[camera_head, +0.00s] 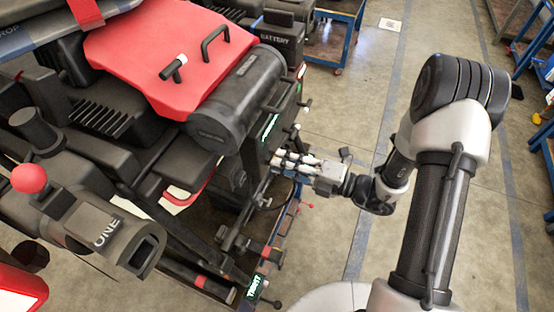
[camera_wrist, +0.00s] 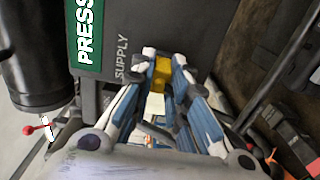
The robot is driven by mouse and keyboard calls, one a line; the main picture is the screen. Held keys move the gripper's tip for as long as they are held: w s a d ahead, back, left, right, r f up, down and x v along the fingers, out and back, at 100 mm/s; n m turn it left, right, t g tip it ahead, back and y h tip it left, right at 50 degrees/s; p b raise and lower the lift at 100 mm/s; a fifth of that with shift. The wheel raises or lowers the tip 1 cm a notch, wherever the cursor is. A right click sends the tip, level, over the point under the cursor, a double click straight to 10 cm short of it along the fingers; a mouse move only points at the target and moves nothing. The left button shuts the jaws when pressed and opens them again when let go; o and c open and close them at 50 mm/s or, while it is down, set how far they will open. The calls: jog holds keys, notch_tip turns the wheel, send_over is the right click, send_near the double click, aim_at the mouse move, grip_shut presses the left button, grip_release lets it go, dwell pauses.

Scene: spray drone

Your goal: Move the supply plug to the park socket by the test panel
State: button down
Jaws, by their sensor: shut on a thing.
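My gripper (camera_head: 277,158) reaches in from the right to the side of the dark machine in the head view. In the wrist view my gripper (camera_wrist: 164,66) has its blue-and-white fingers closed on a yellow piece, which I take to be the supply plug (camera_wrist: 161,72). The fingertips are close to a dark panel (camera_wrist: 150,25) lettered SUPPLY, beside a green PRESS label. Whether the plug is seated in a socket or clear of it cannot be told. In the head view the plug is hidden by the fingers. I cannot make out the park socket or the test panel for certain.
A green-lettered label (camera_head: 256,286) sits low on the machine's frame. A thin red-ended lever (camera_head: 309,205) sticks out below my gripper. A black cylinder (camera_head: 236,100) and red cover (camera_head: 160,55) are above left.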

jog(key=shift+d, duration=0.15)
jog(key=shift+p+v, duration=0.55)
jog(key=shift+v, duration=2.35)
